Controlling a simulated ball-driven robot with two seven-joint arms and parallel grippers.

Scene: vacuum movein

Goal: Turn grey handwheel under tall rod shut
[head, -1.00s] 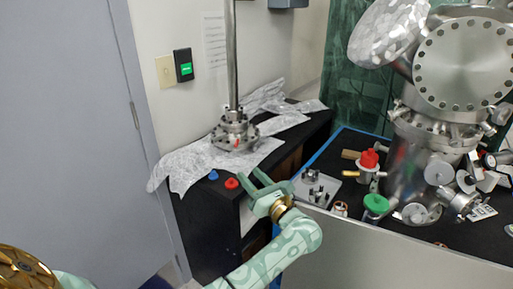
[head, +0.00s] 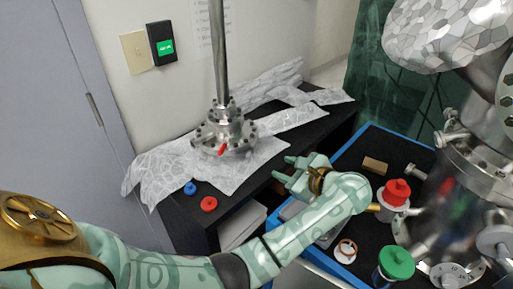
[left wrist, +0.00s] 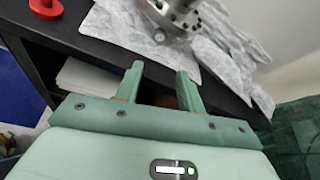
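The tall rod (head: 218,50) stands upright on a bolted steel flange base (head: 226,132) on the black bench. A small red piece shows on the base's front. My right gripper is not in view.
Crumpled foil (head: 165,172) lies under the base. A blue knob (head: 190,187) and a red ring (head: 209,203) lie on the bench's near edge. At right, a blue-edged table holds a red-topped valve (head: 396,192), a green-topped valve (head: 396,263) and a large steel chamber.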

